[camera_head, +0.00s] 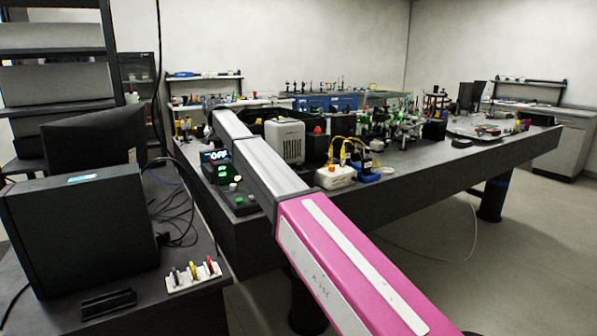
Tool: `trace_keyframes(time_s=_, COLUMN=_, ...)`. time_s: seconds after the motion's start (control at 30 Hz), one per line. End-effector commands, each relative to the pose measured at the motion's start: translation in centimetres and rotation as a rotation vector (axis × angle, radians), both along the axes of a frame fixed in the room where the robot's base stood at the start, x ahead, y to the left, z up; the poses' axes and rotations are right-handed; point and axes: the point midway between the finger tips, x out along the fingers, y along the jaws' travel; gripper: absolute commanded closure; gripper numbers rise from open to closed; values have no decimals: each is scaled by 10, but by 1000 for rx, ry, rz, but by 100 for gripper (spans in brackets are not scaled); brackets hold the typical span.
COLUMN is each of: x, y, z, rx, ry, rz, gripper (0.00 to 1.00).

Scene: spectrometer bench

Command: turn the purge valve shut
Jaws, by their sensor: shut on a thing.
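My arm reaches from the lower right across the picture to the far left part of the dark bench (470,160). Its near link is pink and its far link is grey. The far end of the arm is small and dark, and I cannot make out my gripper's fingers there. I cannot pick out the purge valve with certainty. A red knob-like part (317,130) shows on a dark unit right of the arm. A black unit with a lit display reading "OFF" (215,156) stands left of the arm.
A light grey box (284,141) stands just behind the arm. A white block with yellow cables (336,176) is near the bench's front edge. A monitor (95,140) and a black computer case (85,225) fill the near left desk. Floor is clear at the right.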

Motion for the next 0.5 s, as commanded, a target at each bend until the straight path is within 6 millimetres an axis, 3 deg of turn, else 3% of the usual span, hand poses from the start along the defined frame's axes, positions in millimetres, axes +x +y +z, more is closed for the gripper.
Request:
trace_keyframes(time_s=0.03, x=-6, y=-15, z=-12, rx=-27, ry=19, rz=-17, gripper=100)
trace_keyframes(time_s=0.17, x=-6, y=-15, z=-7, rx=-27, ry=19, rz=-17, gripper=100)
trace_keyframes(time_s=0.5, x=-7, y=-12, z=31, rx=-24, ry=15, rz=-12, gripper=100)
